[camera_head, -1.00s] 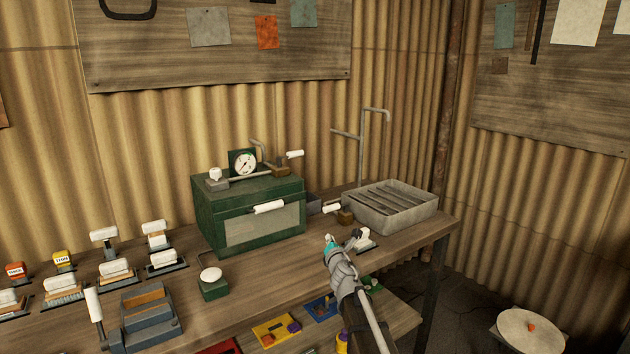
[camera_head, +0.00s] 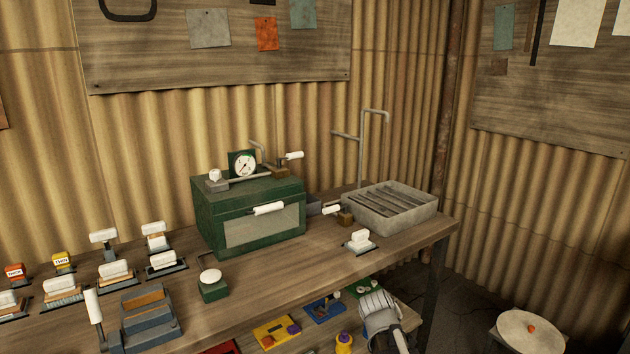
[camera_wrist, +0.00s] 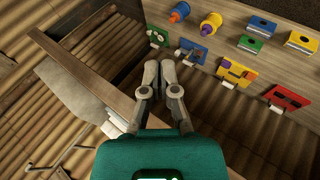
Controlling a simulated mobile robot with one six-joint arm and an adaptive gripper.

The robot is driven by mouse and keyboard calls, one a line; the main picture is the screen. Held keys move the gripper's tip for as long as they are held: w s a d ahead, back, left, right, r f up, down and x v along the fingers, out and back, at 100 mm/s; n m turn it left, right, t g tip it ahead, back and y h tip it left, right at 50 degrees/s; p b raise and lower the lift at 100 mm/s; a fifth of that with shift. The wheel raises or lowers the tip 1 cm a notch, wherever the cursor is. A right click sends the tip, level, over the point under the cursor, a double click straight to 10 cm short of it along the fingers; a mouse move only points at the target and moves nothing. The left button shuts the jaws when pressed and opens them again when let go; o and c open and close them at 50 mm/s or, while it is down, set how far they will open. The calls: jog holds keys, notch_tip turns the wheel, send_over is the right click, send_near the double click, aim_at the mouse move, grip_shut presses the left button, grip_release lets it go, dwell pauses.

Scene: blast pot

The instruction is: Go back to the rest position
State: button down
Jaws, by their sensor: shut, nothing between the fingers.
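My gripper (camera_wrist: 160,72) shows in the wrist view, past its teal body. Its two grey fingers are together with nothing between them. Beyond them lie the bench edge and a lower shelf (camera_wrist: 225,75) with coloured parts; the fingers appear apart from these. In the head view, a grey part of my arm (camera_head: 380,318) shows low, in front of the bench and right of the shelf parts.
On the bench stand a green cabinet (camera_head: 250,215) with a gauge, a grey slatted basin (camera_head: 390,208), a white-topped block (camera_head: 360,241) and several white-handled blocks at left. The shelf below holds yellow (camera_head: 272,333), blue and green parts. A round stool (camera_head: 530,332) stands at lower right.

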jog(key=s+a+f+m+g+y, duration=0.2)
jog(key=s+m+g, duration=0.2)
jog(key=s, duration=0.5)
jog(key=s+a+f+m+g+y, duration=0.2)
jog(key=s+f+m+g, duration=0.1)
jog(key=s, duration=0.5)
notch_tip(320, 180, up, 15)
jog(key=p, duration=1.4)
jog(key=shift+w+d+p, duration=0.2)
jog(key=shift+d+p, duration=0.05)
jog(key=shift+p, duration=0.05)
